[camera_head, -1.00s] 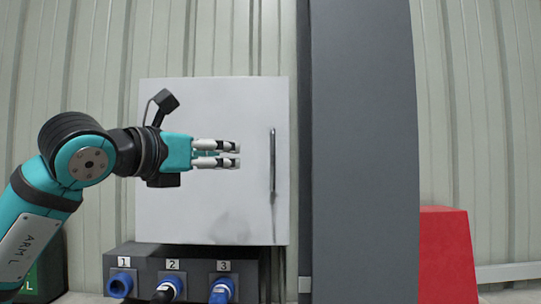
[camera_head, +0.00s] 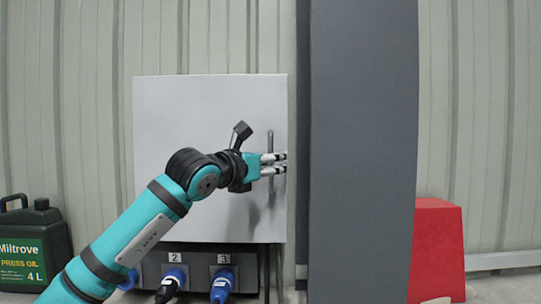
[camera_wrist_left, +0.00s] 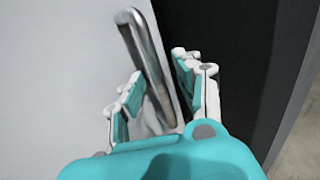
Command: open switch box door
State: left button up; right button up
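The switch box (camera_head: 170,110) is a light grey cabinet on the wall, and its door looks shut. Its upright metal handle (camera_head: 270,142) is near the door's right edge. My left gripper (camera_head: 278,164) is at the handle, pointing right across it. In the left wrist view, the handle (camera_wrist_left: 148,52) runs between the two fingertips of my left gripper (camera_wrist_left: 158,75). My right gripper is not in view.
A dark grey column (camera_head: 362,150) stands just right of the box. Below the box is a socket unit (camera_head: 195,262) with blue plugs (camera_head: 221,285). A dark green oil can (camera_head: 30,245) stands at left and a red block (camera_head: 437,250) at right.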

pick_arm(q)
jog(key=shift+c, duration=0.4)
grip_shut()
